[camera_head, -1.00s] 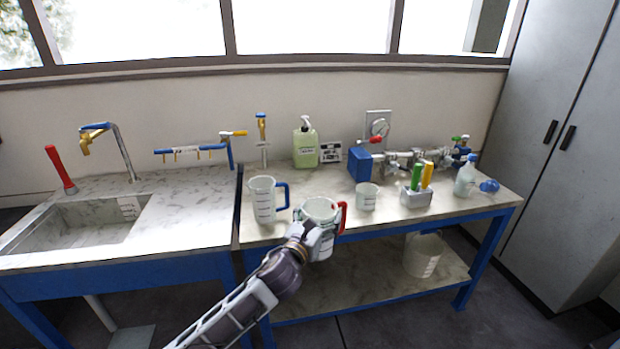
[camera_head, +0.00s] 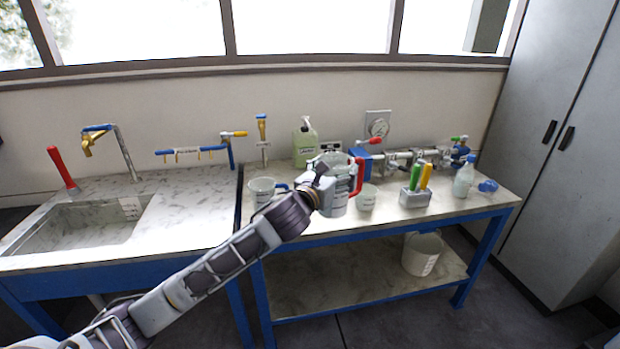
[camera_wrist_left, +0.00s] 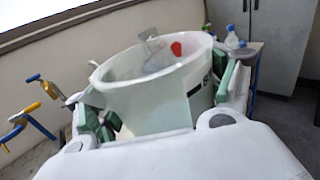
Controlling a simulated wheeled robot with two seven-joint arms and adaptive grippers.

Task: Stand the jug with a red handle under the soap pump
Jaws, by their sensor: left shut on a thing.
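The jug with a red handle (camera_head: 336,200) is held upright by my left gripper (camera_head: 322,186) above the bench, with its red handle on the right. In the left wrist view the jug (camera_wrist_left: 150,100) fills the space between the green-padded fingers of my left gripper (camera_wrist_left: 165,112), which press on its sides. The soap pump (camera_head: 305,146), a green bottle with a white pump head, stands behind and to the left of the jug near the wall. The held jug and gripper hide part of the bench in front of it. My right gripper is not in view.
A jug with a blue handle (camera_head: 262,190) stands left of the held jug, partly behind my arm. A beaker (camera_head: 367,198) stands close on the right. A grey holder (camera_head: 413,197) with green and yellow handles is farther right. The sink (camera_head: 75,225) lies left.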

